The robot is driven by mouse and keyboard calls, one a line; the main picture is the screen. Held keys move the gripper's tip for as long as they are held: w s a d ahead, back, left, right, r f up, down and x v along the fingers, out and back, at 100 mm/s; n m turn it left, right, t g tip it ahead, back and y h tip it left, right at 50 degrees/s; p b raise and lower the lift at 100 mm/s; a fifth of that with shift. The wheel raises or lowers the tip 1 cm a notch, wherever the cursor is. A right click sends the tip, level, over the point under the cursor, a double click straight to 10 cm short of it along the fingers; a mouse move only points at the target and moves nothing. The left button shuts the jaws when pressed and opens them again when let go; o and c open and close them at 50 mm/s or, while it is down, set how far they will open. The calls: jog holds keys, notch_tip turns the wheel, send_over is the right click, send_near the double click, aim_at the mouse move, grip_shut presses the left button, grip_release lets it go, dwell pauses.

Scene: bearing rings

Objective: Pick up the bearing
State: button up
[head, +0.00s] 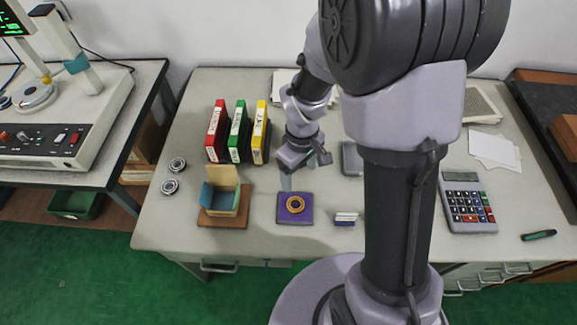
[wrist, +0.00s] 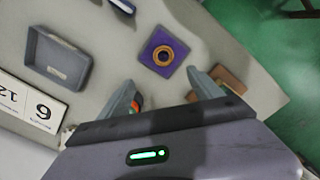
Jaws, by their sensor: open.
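The bearing is a gold-coloured ring (head: 295,211) lying flat on a square purple pad (head: 282,218) near the table's front edge. In the wrist view the ring (wrist: 155,58) and pad (wrist: 147,44) lie beyond my fingertips, roughly centred between them. My gripper (head: 287,183) is open and empty, above and just behind the pad in the head view. Its two fingers (wrist: 160,77) stand apart in the wrist view, with nothing between them. The ring is fully visible in both views.
An open box (head: 224,200) on a brown board stands left of the pad. Two metal rings (head: 177,164) lie farther left. Red, green and yellow binders (head: 238,135) stand behind. A grey tray (wrist: 40,52) and a calculator (head: 467,205) lie to the sides.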

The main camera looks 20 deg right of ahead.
jog(key=b, duration=0.4)
send_over(295, 204)
jog(key=f, duration=1)
jog(key=shift+w+d+f, duration=0.2)
jog(key=shift+w+d, duration=0.1)
jog(key=f+b, duration=0.1)
jog(key=f, duration=0.2)
jog(key=f+b, duration=0.1)
jog(key=f, duration=0.1)
jog(key=shift+s+a+f+b, duration=0.15)
jog(key=shift+s+a+b, duration=0.1)
jog(key=shift+s+b, duration=0.1)
jog(key=shift+w, duration=0.1)
grip_shut()
jog(key=shift+r, duration=0.25)
